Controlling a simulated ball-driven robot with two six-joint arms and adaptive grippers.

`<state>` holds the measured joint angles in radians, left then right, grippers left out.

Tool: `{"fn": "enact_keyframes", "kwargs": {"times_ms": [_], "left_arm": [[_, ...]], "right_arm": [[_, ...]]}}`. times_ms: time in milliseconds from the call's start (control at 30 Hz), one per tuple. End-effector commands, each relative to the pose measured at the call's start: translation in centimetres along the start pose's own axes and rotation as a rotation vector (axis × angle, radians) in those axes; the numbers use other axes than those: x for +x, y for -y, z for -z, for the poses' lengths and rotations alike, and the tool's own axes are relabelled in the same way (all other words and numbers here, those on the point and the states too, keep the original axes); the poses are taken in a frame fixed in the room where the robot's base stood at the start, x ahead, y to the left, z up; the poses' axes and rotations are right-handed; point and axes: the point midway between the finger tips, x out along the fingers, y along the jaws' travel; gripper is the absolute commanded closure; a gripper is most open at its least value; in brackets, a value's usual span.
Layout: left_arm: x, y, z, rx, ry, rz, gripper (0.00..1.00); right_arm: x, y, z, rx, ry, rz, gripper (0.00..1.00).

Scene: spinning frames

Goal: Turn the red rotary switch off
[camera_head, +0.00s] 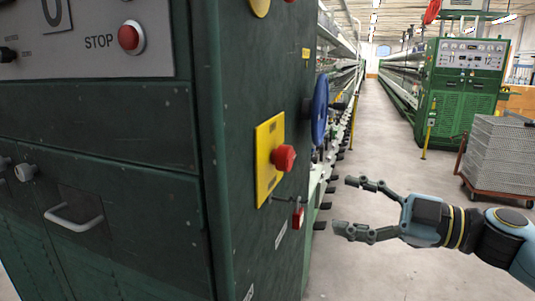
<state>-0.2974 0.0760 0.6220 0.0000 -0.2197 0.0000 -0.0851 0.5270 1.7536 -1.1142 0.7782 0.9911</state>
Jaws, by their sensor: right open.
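The red rotary switch (284,158) sticks out from a yellow plate (268,158) on the side of the dark green machine. My right gripper (343,204) comes in from the right, with its two dark fingers spread apart and pointing left toward the machine side. It is open and empty, to the right of the switch and a little lower, with a gap between them. The switch's exact turn position is hard to tell. My left gripper is not in view.
A small red tag (298,217) hangs below the switch. A blue wheel (320,110) stands behind it. A red STOP button (129,37) is on the front panel. The aisle (370,150) is clear; a cart with grey crates (497,150) stands at right.

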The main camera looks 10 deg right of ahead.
Motion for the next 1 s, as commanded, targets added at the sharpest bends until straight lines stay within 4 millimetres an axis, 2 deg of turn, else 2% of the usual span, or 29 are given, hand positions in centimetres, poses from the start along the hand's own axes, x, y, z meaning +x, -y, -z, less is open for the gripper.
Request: {"fn": "enact_keyframes", "kwargs": {"times_ms": [33, 67, 200, 367, 533, 733, 900, 1000], "left_arm": [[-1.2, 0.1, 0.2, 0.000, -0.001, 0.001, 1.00], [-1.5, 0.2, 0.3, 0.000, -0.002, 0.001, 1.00], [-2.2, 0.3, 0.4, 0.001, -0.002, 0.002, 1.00], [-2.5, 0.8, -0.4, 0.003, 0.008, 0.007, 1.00], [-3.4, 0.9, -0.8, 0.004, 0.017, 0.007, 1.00], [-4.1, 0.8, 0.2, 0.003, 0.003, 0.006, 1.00], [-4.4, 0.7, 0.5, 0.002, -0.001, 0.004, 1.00], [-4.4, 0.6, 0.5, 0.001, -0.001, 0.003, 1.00]], "right_arm": [[0.1, -1.8, 2.1, -0.054, -0.008, 0.014, 0.32], [0.1, -2.5, 2.8, -0.076, -0.012, 0.018, 0.32], [0.2, -4.2, 3.7, -0.107, -0.012, 0.019, 0.32], [1.7, -4.4, 3.8, -0.107, -0.017, 0.012, 0.32], [5.2, -4.4, 3.9, -0.104, -0.018, 0.009, 0.32], [8.8, -4.3, 3.9, -0.104, -0.017, 0.012, 0.32], [10.6, -4.2, 3.7, -0.105, -0.014, 0.014, 0.32], [10.9, -4.1, 3.7, -0.106, -0.014, 0.015, 0.32]]}}
